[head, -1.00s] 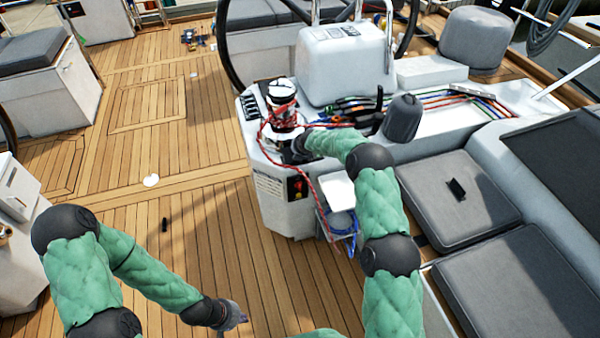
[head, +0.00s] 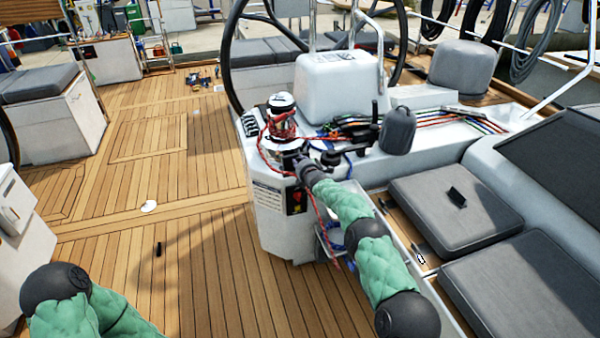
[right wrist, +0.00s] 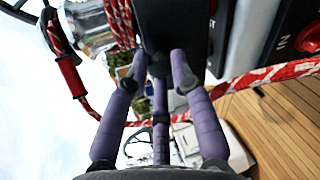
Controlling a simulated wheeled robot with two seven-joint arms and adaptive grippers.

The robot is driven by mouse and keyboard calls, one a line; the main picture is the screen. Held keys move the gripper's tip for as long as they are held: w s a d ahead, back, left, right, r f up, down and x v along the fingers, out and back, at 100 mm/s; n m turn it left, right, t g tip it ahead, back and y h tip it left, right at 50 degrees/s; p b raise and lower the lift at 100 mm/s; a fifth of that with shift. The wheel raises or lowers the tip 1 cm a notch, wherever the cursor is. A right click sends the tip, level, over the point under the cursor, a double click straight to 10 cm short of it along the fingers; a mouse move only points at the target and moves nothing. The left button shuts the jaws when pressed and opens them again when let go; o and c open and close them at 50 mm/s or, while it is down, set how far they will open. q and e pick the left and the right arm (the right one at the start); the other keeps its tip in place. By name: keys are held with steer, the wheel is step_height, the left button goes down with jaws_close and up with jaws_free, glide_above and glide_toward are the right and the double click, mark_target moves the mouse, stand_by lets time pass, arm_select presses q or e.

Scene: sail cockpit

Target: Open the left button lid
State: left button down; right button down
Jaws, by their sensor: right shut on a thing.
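My right gripper (head: 300,162) is at the front edge of the white console, just below the winch (head: 281,118). In the right wrist view its purple fingers (right wrist: 160,72) close around the lower end of a black part (right wrist: 172,28). I cannot tell for certain whether this part is the left button lid. The gripper hides most of the part in the head view. No separate button lid can be made out clearly. My left gripper is outside the head view; only part of my left arm shows at the lower left.
A red rope (head: 314,200) hangs from the winch down past my right gripper and crosses close to its fingers in the right wrist view (right wrist: 262,76). Grey cushions (head: 455,200) lie right. The wooden deck (head: 205,250) is largely clear.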

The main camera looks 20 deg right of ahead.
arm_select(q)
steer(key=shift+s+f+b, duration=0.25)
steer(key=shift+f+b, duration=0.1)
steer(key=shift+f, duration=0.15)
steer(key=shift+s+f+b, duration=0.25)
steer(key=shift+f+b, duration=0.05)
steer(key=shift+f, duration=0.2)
arm_select(e)
steer(key=shift+s+f+t, duration=0.2)
steer(key=shift+s+t, duration=0.15)
steer(key=shift+t, duration=0.35)
steer(key=shift+s+f+t, duration=0.2)
steer(key=shift+s+t, duration=0.15)
steer(key=shift+t, duration=0.35)
steer(key=c, duration=1.1)
jaws_free()
steer(key=shift+f, duration=0.1)
steer(key=shift+o, duration=0.2)
steer(key=s, duration=1.2)
steer(key=shift+d, duration=0.25)
